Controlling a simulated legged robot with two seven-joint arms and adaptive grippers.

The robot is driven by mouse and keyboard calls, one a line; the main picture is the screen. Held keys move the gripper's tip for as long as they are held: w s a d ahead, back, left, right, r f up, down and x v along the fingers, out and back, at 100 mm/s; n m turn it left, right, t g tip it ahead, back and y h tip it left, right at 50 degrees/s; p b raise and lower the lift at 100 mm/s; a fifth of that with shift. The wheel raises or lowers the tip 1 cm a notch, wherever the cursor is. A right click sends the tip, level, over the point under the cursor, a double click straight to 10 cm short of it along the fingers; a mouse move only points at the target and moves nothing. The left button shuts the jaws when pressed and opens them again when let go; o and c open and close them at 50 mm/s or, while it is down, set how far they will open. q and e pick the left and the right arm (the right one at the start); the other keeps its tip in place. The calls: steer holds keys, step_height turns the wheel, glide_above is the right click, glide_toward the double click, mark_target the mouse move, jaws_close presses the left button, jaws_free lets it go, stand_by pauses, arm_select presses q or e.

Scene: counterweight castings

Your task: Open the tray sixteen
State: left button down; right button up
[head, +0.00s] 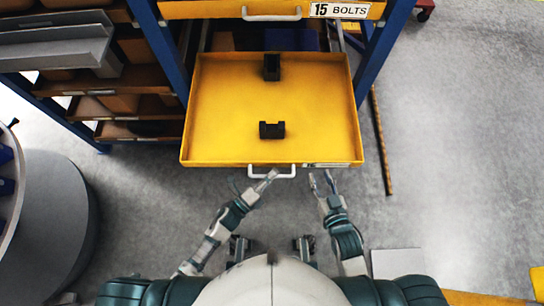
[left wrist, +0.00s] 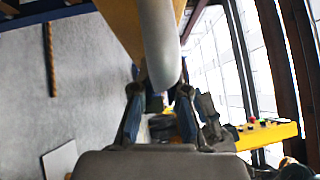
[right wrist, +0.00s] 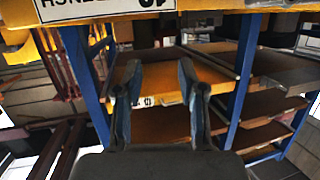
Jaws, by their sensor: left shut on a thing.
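A yellow tray (head: 215,130) is pulled well out of the blue-posted rack in the head view. Its front label (head: 322,165) is too edge-on to read there. A pale bar handle (head: 285,175) sits on its front. My left gripper (head: 264,182) is at the left part of this handle. In the left wrist view the handle (left wrist: 160,45) runs down to between the fingers of my left gripper (left wrist: 158,100), which is shut on it. My right gripper (head: 322,180) is open and empty, just in front of the tray's right part. Its fingers (right wrist: 162,90) stand apart in the right wrist view.
Two black castings (head: 272,131) (head: 272,67) lie in the tray. A closed drawer labelled 15 BOLTS (head: 339,10) is above. A brown rod (head: 381,140) lies on the floor at right. A round grey table (head: 55,220) stands at left. Floor at right is mostly clear.

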arm_select(q)
steer(key=shift+s+f, duration=0.15)
steer(key=shift+s, duration=0.9)
steer(key=shift+s+f, duration=0.15)
steer(key=shift+s, duration=0.9)
arm_select(e)
steer(key=shift+s+d+f+g, duration=0.15)
steer(key=shift+s+f+g, duration=0.15)
steer(key=shift+f+g, duration=0.15)
steer(key=shift+s+d+f+g, duration=0.1)
steer(key=shift+s+f+g, duration=0.2)
steer(key=shift+f, duration=0.2)
arm_select(q)
steer(key=c, duration=1.2)
jaws_free()
steer(key=shift+w, duration=0.1)
arm_select(e)
steer(key=shift+w, duration=0.15)
arm_select(q)
steer(key=shift+r, duration=0.1)
steer(key=v, duration=1.2)
